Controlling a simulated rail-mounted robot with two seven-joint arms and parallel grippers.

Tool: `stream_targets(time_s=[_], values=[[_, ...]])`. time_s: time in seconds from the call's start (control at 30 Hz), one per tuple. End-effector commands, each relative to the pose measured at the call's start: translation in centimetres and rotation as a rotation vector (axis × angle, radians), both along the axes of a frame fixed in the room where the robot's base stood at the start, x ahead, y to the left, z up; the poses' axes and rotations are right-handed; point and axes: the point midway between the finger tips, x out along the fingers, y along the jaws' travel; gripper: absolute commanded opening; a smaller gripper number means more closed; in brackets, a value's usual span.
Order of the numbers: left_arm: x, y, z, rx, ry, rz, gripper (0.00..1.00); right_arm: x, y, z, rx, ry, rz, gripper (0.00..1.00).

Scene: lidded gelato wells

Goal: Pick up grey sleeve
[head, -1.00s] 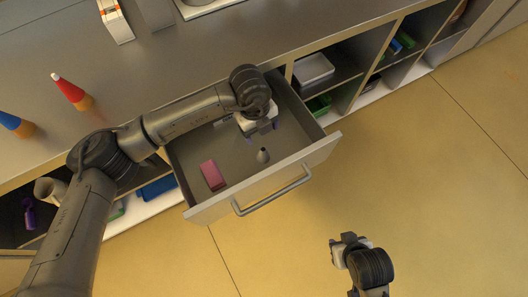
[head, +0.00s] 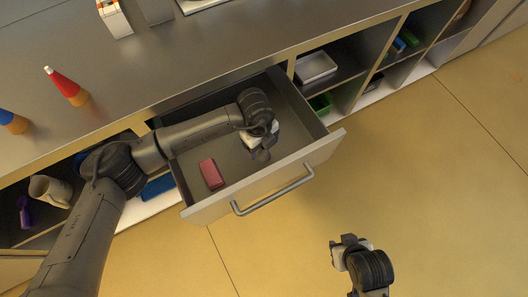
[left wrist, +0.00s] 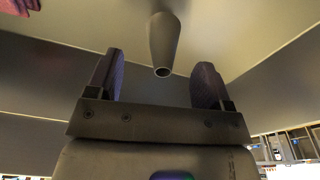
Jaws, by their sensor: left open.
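The grey sleeve (left wrist: 165,42) is a small tapered tube with a round opening at its narrow end. In the left wrist view it stands just ahead of my left gripper (left wrist: 157,82), in line with the gap between the dark finger pads. The fingers are apart, and I see no contact with it. In the head view my left gripper (head: 262,154) is low inside the open drawer and covers the sleeve. My right gripper (head: 342,244) hangs over the floor at the lower right, away from the drawer; its jaw opening is unclear.
The open drawer (head: 255,184) also holds a pink block (head: 211,174) left of my gripper. The drawer's walls and front panel surround the gripper. A red-and-orange cone (head: 68,88) and a blue-and-orange cone (head: 13,122) stand on the counter. Shelves with trays (head: 316,68) lie to the right.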

Motion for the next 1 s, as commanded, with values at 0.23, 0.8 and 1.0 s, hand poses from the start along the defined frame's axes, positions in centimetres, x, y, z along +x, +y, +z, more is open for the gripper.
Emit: stream_targets(time_s=[0.23, 0.8, 1.0], values=[[-0.3, -0.4, -2.3, 0.002, 0.001, 0.0, 0.74, 0.0, 0.0, -1.3, 0.0, 0.0, 0.0, 0.43], [-0.5, -0.7, -5.0, 0.0, 0.0, -0.001, 0.65, 0.0, -0.3, -2.3, -0.009, 0.0, 0.006, 0.43], [-0.5, -0.7, -5.0, 0.0, 0.0, -0.001, 0.46, 0.0, -0.3, -2.3, -0.009, 0.0, 0.006, 0.43]])
